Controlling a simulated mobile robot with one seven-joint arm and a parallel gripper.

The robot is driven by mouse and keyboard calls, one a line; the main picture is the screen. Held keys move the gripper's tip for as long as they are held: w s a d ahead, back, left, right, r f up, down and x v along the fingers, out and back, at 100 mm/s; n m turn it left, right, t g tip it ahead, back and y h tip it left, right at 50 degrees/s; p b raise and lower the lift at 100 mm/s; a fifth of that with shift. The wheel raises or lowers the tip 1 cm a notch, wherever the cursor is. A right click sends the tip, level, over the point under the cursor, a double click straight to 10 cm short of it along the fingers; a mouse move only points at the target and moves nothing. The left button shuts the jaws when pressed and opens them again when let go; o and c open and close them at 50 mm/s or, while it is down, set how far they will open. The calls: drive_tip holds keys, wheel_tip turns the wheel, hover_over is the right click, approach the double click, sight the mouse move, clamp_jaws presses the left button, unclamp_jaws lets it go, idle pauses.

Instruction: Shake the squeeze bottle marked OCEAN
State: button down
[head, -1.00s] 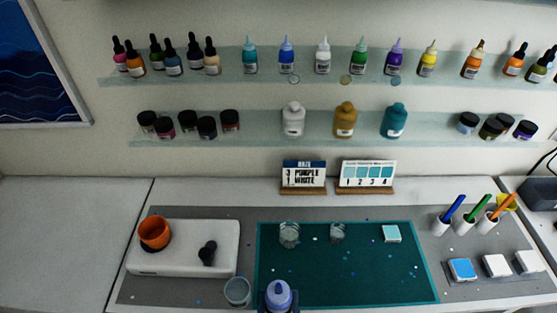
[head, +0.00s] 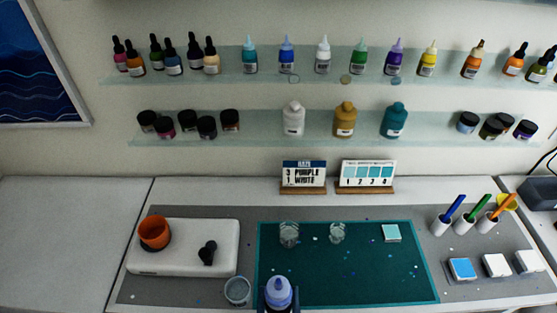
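A pale blue-violet squeeze bottle (head: 279,294) with a light nozzle is at the bottom edge of the head view, in front of the teal cutting mat (head: 350,292). My gripper (head: 279,304) is shut on it, with dark fingers on both sides. The nozzle points up in the picture. The bottle's lower part is cut off by the frame and no label shows, so I cannot read the word OCEAN on it. Other squeeze bottles stand on the upper shelf, among them a teal one (head: 250,60) and a blue one (head: 286,58); their labels are too small to read.
A clear cup (head: 237,290) stands close left of the held bottle. Two clear cups (head: 289,234) (head: 337,233) stand on the mat's far part. A white slab (head: 180,262) bears an orange cup (head: 155,232). The mat's middle is mostly free, with small specks.

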sight(278, 310)
wheel_tip(278, 310, up, 2)
drive_tip(key=shift+s+r, duration=0.1)
drive_tip(key=shift+s, duration=0.05)
wheel_tip(278, 310, down, 6)
drive_tip(key=shift+f, duration=0.2)
drive_tip(key=shift+a+r, duration=0.1)
drive_tip(key=shift+r, duration=2.9)
drive_tip(key=f, duration=0.5)
drive_tip(key=shift+d+f, duration=0.2)
drive_tip(key=shift+f, duration=0.05)
drive_tip(key=shift+a, duration=0.1)
wheel_tip(278, 310, up, 6)
drive_tip(key=shift+f, duration=3.2)
